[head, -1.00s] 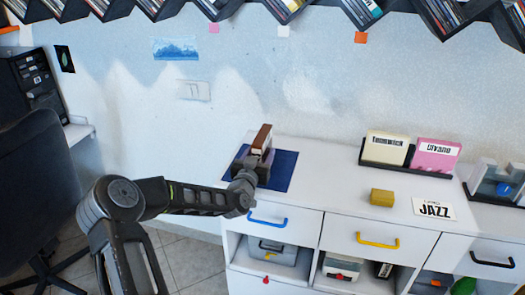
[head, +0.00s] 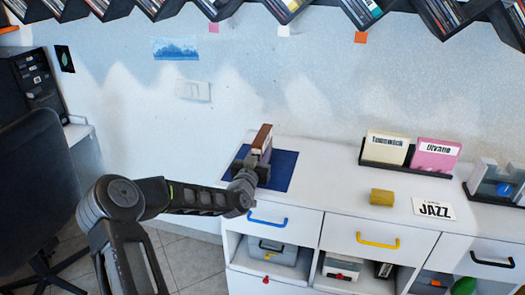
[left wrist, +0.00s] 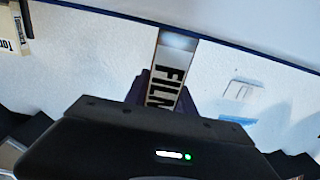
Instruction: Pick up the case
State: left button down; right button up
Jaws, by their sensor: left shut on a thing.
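The case (head: 264,136), with a brown edge, stands upright over the blue mat (head: 284,170) on the white cabinet top in the head view. My left gripper (head: 258,160) is shut on its lower part. In the left wrist view the case (left wrist: 173,62) shows a pale face with black letters reading "FILM", the rest hidden by the gripper. I cannot tell whether the case touches the mat. My right gripper is not in view.
A rack (head: 398,168) holds a cream case and a pink case to the right. A yellow block (head: 382,197) and a "JAZZ" card (head: 434,208) lie in front of it. The cabinet top between mat and block is clear.

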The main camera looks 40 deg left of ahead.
aim_at(260, 139)
pick_arm(q)
jog(key=shift+r, duration=0.2)
notch_tip(260, 139, up, 10)
jog(key=shift+f+b, duration=0.1)
jog(key=shift+b, duration=0.2)
dwell(0.4)
dwell(0.5)
